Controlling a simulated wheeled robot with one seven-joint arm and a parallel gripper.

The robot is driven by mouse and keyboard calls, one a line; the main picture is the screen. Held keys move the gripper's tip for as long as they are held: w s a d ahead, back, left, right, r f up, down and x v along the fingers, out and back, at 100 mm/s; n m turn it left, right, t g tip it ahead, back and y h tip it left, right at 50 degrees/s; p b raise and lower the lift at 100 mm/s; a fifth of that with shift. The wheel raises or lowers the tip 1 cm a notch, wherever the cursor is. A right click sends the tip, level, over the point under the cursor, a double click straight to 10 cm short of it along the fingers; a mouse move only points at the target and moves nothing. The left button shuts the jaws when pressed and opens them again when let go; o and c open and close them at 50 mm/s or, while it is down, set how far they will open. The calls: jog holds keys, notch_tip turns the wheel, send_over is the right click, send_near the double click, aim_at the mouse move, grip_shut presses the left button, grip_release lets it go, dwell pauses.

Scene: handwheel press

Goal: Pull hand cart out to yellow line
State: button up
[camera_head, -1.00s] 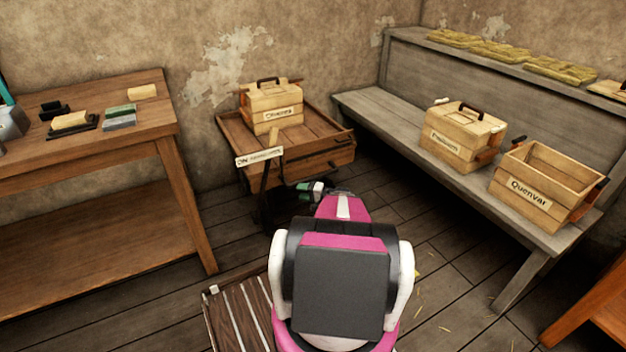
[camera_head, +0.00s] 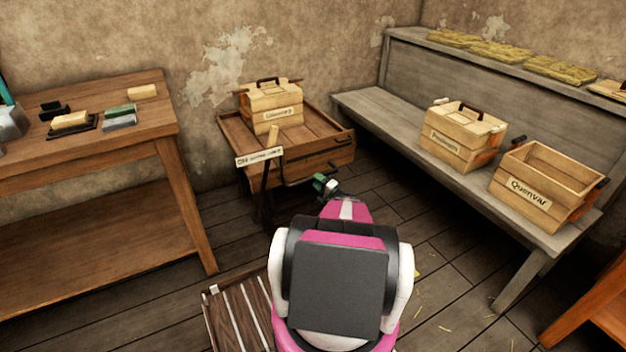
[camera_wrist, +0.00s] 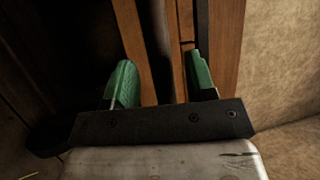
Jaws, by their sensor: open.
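The hand cart (camera_head: 318,150) is a shallow wooden box against the back wall, with a lidded wooden crate (camera_head: 270,108) on it. A dark upright with a white sign (camera_head: 259,157) stands at its front left. My gripper (camera_head: 325,184) is low in front of the cart, partly hidden by my arm. In the wrist view my gripper (camera_wrist: 163,78) is open, its green fingers apart. A dark bar (camera_wrist: 158,45) and brown wood show between and beyond the fingers; I cannot tell whether they touch. I see no yellow line.
A wooden worktable (camera_head: 95,130) stands at left. A grey bench (camera_head: 400,125) at right holds two wooden crates (camera_head: 465,140). A slatted wooden piece (camera_head: 238,315) lies on the floor at lower left. Plank floor (camera_head: 235,235) is clear between table and cart.

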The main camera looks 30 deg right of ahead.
jog(key=shift+x, duration=1.5)
